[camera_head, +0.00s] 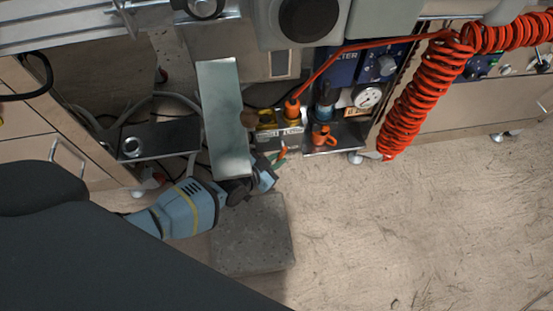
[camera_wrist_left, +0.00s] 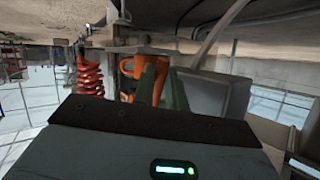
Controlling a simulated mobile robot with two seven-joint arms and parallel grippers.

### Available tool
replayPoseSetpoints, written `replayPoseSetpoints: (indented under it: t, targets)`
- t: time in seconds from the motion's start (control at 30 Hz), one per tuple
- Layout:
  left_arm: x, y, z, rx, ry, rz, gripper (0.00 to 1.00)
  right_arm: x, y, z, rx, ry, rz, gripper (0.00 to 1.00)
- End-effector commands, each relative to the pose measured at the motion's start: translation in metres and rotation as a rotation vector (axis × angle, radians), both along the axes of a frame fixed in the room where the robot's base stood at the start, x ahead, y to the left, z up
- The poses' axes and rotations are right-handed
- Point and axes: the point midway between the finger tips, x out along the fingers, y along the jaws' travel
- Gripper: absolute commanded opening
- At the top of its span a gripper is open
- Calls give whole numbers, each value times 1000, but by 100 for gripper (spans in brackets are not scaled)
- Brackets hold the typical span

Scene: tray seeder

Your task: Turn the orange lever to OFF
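My left gripper (camera_head: 279,160) reaches in low, beside the yellow and dark valve fitting (camera_head: 268,120). A small orange part, seemingly the orange lever (camera_head: 282,153), shows right at its greenish fingertips. In the left wrist view the orange part (camera_wrist_left: 158,84) stands between the two green fingers (camera_wrist_left: 163,92). The view does not show whether they touch or grip it. The lever's markings and exact angle are too small to read. My right gripper is not in view.
A coiled red hose (camera_head: 420,95) hangs to the right. Another orange fitting (camera_head: 321,135) and a round gauge (camera_head: 367,97) sit right of the valve. A metal plate (camera_head: 222,115) stands left of it. A grey block (camera_head: 252,235) lies on the floor; the floor at right is clear.

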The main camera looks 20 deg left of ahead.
Motion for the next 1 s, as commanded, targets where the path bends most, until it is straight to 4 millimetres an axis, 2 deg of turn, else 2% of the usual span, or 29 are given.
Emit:
replayPoseSetpoints:
  t: [0.17, 0.33, 0.6, 0.77, 1.0]
  targets:
    - [0, 0, -3, -13, -10, 0, 0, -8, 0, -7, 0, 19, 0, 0]
    - [2, -2, -9, -73, -49, 0, 0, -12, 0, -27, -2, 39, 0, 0]
    - [4, -7, -12, -173, -114, 1, 0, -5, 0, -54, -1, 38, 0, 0]
    - [5, -8, -10, -211, -140, 0, 0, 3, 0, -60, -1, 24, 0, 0]
    - [5, -9, -7, -229, -149, 0, 0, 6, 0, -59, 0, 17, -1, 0]
